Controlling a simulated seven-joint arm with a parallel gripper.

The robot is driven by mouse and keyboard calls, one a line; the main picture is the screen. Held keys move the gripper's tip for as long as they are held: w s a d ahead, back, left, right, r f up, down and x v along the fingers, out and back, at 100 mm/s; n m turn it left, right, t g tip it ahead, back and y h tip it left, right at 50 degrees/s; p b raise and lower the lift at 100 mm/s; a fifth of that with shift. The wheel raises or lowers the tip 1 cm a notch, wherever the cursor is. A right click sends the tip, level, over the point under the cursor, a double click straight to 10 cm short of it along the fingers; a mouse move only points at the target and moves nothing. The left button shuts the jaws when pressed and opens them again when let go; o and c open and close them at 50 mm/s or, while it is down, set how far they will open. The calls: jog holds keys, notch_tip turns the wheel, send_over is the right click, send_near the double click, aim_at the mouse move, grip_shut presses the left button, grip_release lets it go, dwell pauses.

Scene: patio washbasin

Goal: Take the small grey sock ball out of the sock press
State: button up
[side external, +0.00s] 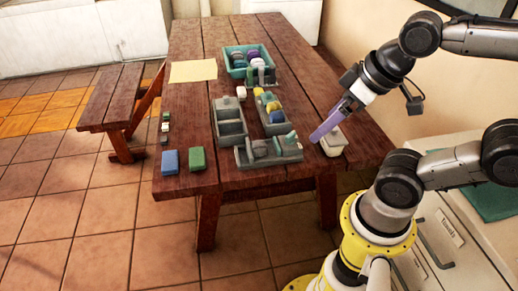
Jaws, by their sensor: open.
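A grey press-like holder (291,154) lies at the near edge of the wooden table, with a greenish upright part at its right end. I take it for the sock press. A small dark grey rounded lump (260,148) sits in it, which looks like the grey sock ball; detail is too small to be sure. My gripper (316,136), with long purple fingers, points down to the left, just right of the press and beside a white container. It is open, with nothing visible between the fingers, and looks apart from the press.
A white lidded container (333,143) stands right of the press. Grey trays (229,128) lie behind it, one with yellow and dark pieces. A teal bin (235,72) of rolled items is farther back. Blue (170,161) and green (197,159) blocks lie front left.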

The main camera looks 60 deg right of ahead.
jog(key=w+r+m, duration=0.5)
jog(key=w+m, duration=0.2)
jog(key=m, duration=0.5)
jog(key=m+g, duration=0.6)
jog(key=m, duration=0.9)
send_over(259, 144)
notch_tip(259, 144, down, 20)
notch_tip(259, 144, down, 13)
jog(key=shift+r, duration=0.2)
